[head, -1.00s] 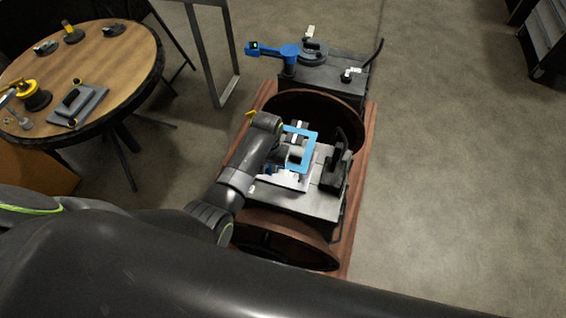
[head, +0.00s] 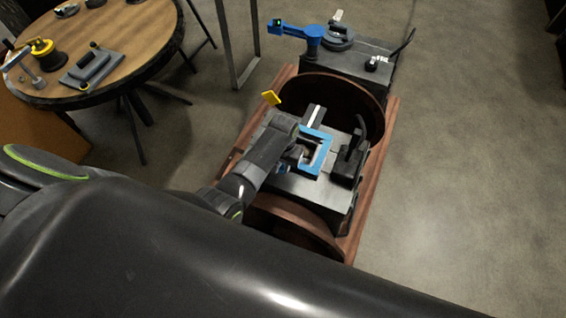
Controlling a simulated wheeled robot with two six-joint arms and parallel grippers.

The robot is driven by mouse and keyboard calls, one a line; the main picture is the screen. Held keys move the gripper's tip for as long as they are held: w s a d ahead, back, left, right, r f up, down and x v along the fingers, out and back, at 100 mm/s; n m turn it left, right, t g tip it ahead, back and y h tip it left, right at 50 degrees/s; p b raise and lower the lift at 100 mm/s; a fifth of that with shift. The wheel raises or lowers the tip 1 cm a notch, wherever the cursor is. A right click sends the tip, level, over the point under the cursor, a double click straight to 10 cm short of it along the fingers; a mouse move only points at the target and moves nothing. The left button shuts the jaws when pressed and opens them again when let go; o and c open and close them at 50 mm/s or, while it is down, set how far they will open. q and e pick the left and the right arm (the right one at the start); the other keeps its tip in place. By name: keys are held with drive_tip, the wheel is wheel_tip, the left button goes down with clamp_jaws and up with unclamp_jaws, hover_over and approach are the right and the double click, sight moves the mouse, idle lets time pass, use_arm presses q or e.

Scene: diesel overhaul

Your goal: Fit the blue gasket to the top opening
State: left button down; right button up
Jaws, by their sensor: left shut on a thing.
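The blue gasket (head: 327,152) is a flat rectangular frame. It is over the grey top of the engine block (head: 318,187), between the two large brown wheels. My left gripper (head: 302,150) is shut on the gasket at its left side; my own wrist partly hides that side. The top opening is largely hidden under the gasket and gripper, and I cannot tell whether the gasket touches the surface. My right gripper is not in view.
A black upright part (head: 349,160) stands close right of the gasket. A brown wheel (head: 345,95) rises behind it. A blue arm-like part (head: 298,32) stands at the engine's far end. A round wooden table (head: 135,38) with tools is at left. The floor at right is clear.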

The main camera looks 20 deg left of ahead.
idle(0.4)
use_arm(q)
drive_tip(key=shift+p, duration=0.35)
drive_tip(key=shift+f, duration=0.1)
idle(0.3)
drive_tip(key=shift+f+b, duration=0.3)
drive_tip(key=shift+f, duration=0.45)
idle(0.4)
drive_tip(key=shift+s+f, duration=0.1)
drive_tip(key=shift+f, duration=0.1)
idle(0.5)
drive_tip(key=c, duration=1.3)
unclamp_jaws()
